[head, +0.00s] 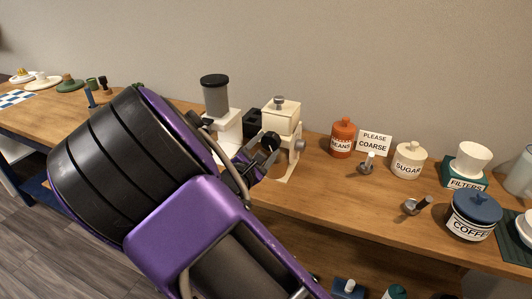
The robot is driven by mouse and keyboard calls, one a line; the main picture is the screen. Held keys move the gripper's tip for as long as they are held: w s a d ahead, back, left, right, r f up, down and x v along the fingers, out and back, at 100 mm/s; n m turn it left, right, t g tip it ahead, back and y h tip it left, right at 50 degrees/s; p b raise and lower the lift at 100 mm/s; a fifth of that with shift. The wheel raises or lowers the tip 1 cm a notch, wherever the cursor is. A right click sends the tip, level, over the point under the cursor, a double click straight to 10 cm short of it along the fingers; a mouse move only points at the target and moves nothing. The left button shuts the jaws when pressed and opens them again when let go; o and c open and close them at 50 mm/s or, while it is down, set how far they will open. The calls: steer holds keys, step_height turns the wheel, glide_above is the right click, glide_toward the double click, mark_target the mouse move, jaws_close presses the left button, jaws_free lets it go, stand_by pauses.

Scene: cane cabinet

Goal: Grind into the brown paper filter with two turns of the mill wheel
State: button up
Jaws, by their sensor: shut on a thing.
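The cream mill (281,117), with a grey knob on top and a round grey part on its right side, stands on the wooden counter. My gripper (264,150) is at its front left side, shut on what looks like the mill wheel. The arm and dark fingers hide most of the grip and the wheel. A white filter cone (468,160) stands on the green FILTERS box (464,181) at the right. No brown paper filter can be made out. What is under the mill is mostly hidden.
A grey-hoppered white grinder (215,96) stands left of the mill. The orange BEANS jar (342,138), PLEASE COARSE card (374,142), SUGAR jar (409,161) and blue-lidded COFFEE jar (473,215) stand right. Small metal tools (417,205) lie between.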

steer(key=m+b, duration=0.1)
steer(key=m, duration=0.1)
steer(key=shift+m, duration=0.4)
steer(key=m, duration=0.3)
steer(key=shift+r+y, duration=0.15)
steer(key=shift+y, duration=0.15)
steer(key=m, duration=0.6)
steer(key=shift+r, duration=0.1)
steer(key=o, duration=1.4)
steer(key=shift+c, duration=0.2)
steer(key=v, duration=1.7)
steer(key=shift+s, duration=0.3)
